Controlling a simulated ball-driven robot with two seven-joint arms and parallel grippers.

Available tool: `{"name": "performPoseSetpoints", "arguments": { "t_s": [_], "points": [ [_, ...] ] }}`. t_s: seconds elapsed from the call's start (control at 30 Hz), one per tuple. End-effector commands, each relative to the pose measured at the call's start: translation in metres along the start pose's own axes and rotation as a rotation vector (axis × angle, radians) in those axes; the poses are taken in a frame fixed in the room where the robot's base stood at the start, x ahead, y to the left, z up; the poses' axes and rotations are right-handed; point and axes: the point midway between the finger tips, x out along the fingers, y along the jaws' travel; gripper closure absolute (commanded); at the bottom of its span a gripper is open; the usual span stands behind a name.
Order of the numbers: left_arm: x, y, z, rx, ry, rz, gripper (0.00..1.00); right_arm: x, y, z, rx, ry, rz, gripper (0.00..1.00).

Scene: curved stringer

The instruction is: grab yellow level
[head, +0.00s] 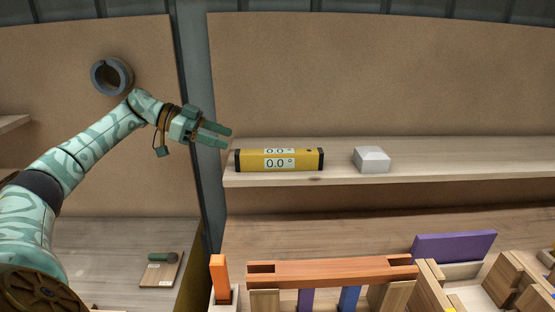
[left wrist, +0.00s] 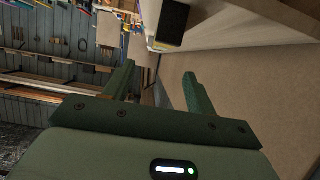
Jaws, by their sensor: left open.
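The yellow level (head: 279,160) lies on the wooden shelf (head: 456,165) near its left end, with black end caps and two displays reading 0.0°. My left gripper (head: 222,134) is open and empty, just above and left of the level's left end, its fingers pointing right. In the left wrist view the level (left wrist: 173,22) shows end-on at the top, dark with a thin yellow edge, beyond the open fingers of my left gripper (left wrist: 158,85). The fingers are apart from it. My right gripper is in neither view.
A white block (head: 371,160) sits on the shelf right of the level. A grey upright post (head: 195,110) stands at the shelf's left end, close to my left gripper. An orange beam (head: 332,271) on wooden blocks and a purple board (head: 453,246) are below.

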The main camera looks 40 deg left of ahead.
Motion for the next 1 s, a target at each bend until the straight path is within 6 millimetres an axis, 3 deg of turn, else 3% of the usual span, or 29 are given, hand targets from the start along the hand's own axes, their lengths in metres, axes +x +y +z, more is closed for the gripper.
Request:
{"name": "performPoseSetpoints", "arguments": {
  "t_s": [0.1,0.3,0.47,0.8,1.0],
  "points": [
    [0.031,0.001,-0.003,0.003,0.006,0.004,0.44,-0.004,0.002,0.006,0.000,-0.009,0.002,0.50],
    [0.069,0.000,-0.002,0.002,0.005,0.001,0.44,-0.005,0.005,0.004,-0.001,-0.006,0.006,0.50],
    [0.081,-0.001,-0.002,0.003,0.004,-0.001,0.44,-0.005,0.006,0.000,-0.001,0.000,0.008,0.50],
    [0.129,-0.005,-0.007,0.001,0.005,0.001,0.44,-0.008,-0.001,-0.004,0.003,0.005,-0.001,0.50],
    [0.131,-0.005,-0.007,0.002,0.003,-0.001,0.44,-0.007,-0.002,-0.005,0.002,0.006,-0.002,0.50]
  ]
}}
